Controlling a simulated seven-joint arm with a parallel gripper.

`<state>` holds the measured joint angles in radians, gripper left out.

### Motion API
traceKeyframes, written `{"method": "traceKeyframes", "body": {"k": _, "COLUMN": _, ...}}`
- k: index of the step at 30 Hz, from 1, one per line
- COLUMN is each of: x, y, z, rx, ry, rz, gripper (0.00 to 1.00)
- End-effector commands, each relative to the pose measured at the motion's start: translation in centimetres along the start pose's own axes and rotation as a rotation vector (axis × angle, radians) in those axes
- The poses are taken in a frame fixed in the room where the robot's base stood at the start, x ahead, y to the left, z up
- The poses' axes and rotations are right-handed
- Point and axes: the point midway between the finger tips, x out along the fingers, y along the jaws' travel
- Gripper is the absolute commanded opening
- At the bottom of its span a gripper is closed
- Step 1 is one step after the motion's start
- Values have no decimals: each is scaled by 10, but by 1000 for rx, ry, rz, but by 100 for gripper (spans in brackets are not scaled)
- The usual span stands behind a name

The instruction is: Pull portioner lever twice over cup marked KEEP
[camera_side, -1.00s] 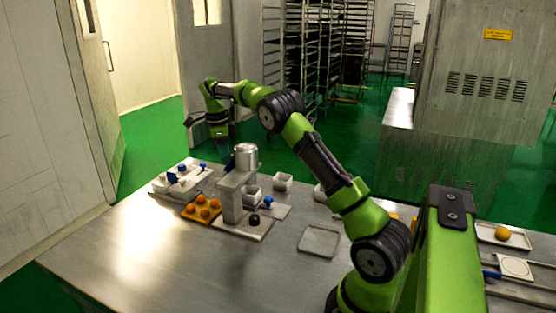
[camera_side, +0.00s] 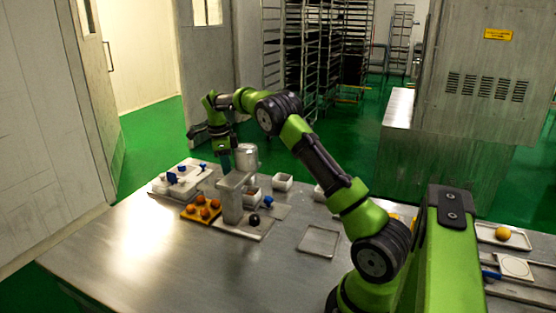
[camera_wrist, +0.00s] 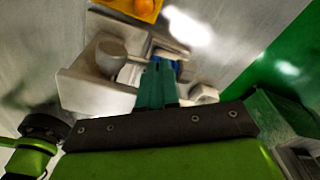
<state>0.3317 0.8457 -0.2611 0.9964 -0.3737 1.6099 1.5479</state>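The portioner stands mid-table in the side view, with a metal cylinder (camera_side: 246,157) on top of a grey column (camera_side: 232,205). A small white cup (camera_side: 252,193) sits close beside the column, and another white cup (camera_side: 283,182) stands behind it. No KEEP marking is legible. A round black knob-like thing (camera_side: 254,219) is at the base, and a blue knob-like thing (camera_side: 268,201) is to its right. I cannot tell which part is the lever. My gripper (camera_side: 225,162) points down just left of the cylinder. In the wrist view, its teal fingers (camera_wrist: 157,82) look together.
A yellow tray (camera_side: 188,215) with several orange balls lies left of the portioner. A pale tray (camera_side: 160,192) with white and blue items is at the far left. An empty square tray (camera_side: 319,241) lies to the right. The front of the table (camera_side: 170,260) is clear.

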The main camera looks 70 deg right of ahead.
Motion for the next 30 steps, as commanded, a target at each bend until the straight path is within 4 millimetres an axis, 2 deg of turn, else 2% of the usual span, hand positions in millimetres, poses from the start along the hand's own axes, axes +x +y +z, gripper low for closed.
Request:
{"method": "traceKeyframes", "body": {"k": 1, "x": 15, "y": 6, "z": 5, "rx": -15, "ry": 4, "rz": 25, "gripper": 0}}
{"method": "traceKeyframes", "body": {"k": 10, "x": 15, "y": 6, "z": 7, "rx": -19, "ry": 3, "rz": 25, "gripper": 0}}
{"method": "traceKeyframes", "body": {"k": 18, "x": 2, "y": 6, "z": 34, "rx": -18, "ry": 3, "rz": 24, "gripper": 0}}
{"method": "traceKeyframes", "body": {"k": 30, "x": -7, "y": 3, "z": 32, "rx": -11, "ry": 3, "rz": 17, "gripper": 0}}
